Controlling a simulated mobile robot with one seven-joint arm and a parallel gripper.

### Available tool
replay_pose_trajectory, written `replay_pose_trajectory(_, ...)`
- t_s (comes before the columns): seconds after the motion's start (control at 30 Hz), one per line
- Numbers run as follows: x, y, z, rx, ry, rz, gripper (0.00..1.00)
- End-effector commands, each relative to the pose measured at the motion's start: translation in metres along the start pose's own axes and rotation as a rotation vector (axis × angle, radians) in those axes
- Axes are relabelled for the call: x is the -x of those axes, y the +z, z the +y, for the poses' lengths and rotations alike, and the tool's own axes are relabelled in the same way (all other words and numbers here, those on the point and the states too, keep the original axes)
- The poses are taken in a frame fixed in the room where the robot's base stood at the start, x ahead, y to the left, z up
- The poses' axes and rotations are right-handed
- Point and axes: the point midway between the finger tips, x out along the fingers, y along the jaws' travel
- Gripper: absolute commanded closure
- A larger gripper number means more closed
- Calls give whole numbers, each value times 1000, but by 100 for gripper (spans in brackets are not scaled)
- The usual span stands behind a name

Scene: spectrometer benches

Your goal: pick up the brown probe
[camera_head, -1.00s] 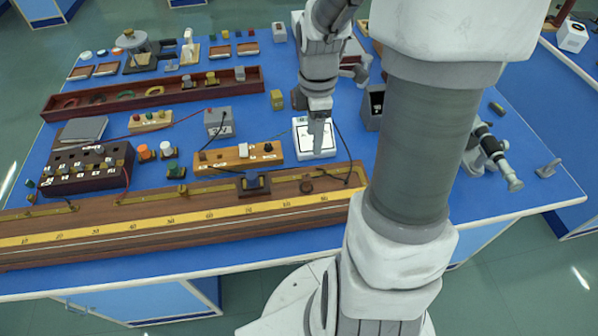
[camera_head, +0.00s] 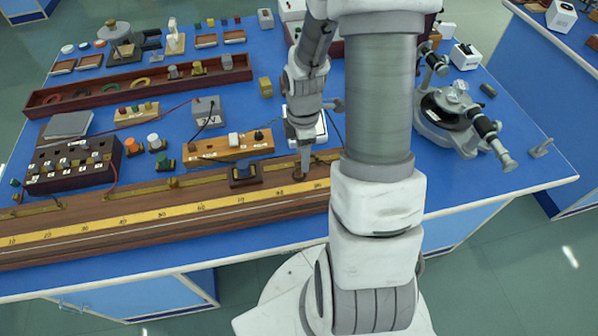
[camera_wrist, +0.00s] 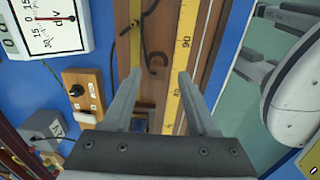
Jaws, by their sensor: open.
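The brown probe (camera_wrist: 157,62) is a small, dark, rounded piece on the wooden metre-scale board, with a dark lead running from it. In the wrist view it lies just ahead of and between my fingertips. In the head view the probe (camera_head: 299,176) is partly covered by my fingers. My gripper (camera_head: 304,170) points down over the right part of the board. In the wrist view my gripper (camera_wrist: 159,72) has its two fingers wide apart with nothing held between them. Whether the fingers touch the board is unclear.
The wooden board (camera_head: 130,224) with its yellow scale runs along the bench's front edge. A dark slider block (camera_head: 243,174) sits left of my gripper. A wooden key block (camera_head: 228,147) and a white meter (camera_wrist: 45,25) stand behind.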

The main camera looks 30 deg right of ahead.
Motion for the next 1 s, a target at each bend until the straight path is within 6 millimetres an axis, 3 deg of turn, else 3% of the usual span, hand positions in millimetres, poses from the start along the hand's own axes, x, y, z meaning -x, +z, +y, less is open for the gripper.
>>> replay_pose_trajectory(0.33,-43,-8,4,1,-3,0,41)
replay_pose_trajectory(0.67,-49,-8,4,1,0,0,41)
replay_pose_trajectory(1.0,-49,-8,4,1,0,0,99)
